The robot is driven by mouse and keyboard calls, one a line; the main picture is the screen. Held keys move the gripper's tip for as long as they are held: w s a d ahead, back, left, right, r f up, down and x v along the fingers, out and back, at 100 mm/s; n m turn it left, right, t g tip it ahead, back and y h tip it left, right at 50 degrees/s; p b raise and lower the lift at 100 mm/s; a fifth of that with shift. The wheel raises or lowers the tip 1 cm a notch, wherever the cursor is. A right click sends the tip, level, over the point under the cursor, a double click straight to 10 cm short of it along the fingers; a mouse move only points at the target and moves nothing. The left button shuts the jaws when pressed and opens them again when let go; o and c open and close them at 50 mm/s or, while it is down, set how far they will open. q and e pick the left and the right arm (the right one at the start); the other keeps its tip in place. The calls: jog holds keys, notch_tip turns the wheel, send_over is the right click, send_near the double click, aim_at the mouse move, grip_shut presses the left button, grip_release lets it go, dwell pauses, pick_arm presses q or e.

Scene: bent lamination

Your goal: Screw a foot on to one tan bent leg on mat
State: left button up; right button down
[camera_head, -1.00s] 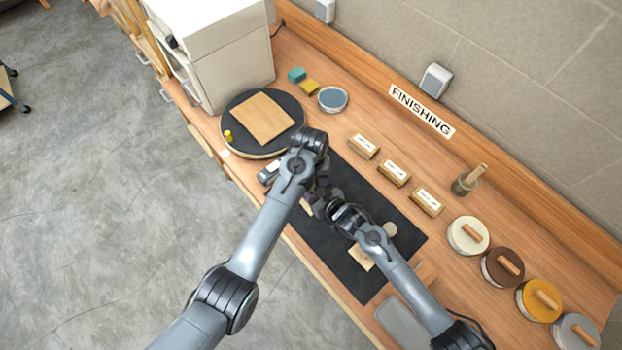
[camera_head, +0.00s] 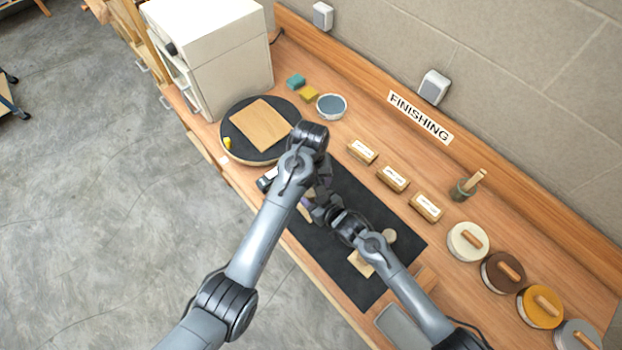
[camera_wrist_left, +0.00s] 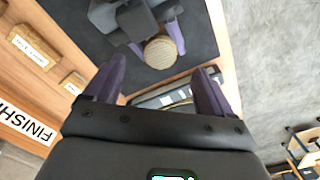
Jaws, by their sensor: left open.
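My left gripper (camera_wrist_left: 158,88) is open, its purple fingers apart with nothing between them in the left wrist view. In the head view it (camera_head: 321,192) is mostly hidden behind my left arm. My right gripper (camera_wrist_left: 153,38) faces it over the mat, its fingers on either side of a round tan piece (camera_wrist_left: 162,52) with a striped face. Whether this is the foot or a leg's end I cannot tell. A tan strip (camera_head: 305,212), perhaps part of a bent leg, shows beside the grippers above the dark mat (camera_head: 352,205). A pale round piece (camera_head: 389,236) lies by my right forearm.
A flat tan piece (camera_head: 361,263) lies on the mat. A dark turntable (camera_head: 234,134) with a wooden board (camera_head: 266,124) stands at left. Labelled blocks (camera_head: 393,178) and lidded tins (camera_head: 467,240) line the back. A white cabinet (camera_head: 229,66) stands at far left.

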pick_arm(q)
jog(key=shift+o, duration=1.1)
notch_tip(320, 180, up, 8)
jog(key=shift+f, duration=0.25)
pick_arm(e)
jog(key=shift+c, duration=2.3)
grip_release()
jog(key=shift+d, duration=0.1)
jog(key=v, duration=0.7)
jog(key=shift+s+d, duration=0.1)
jog(key=shift+s, duration=0.05)
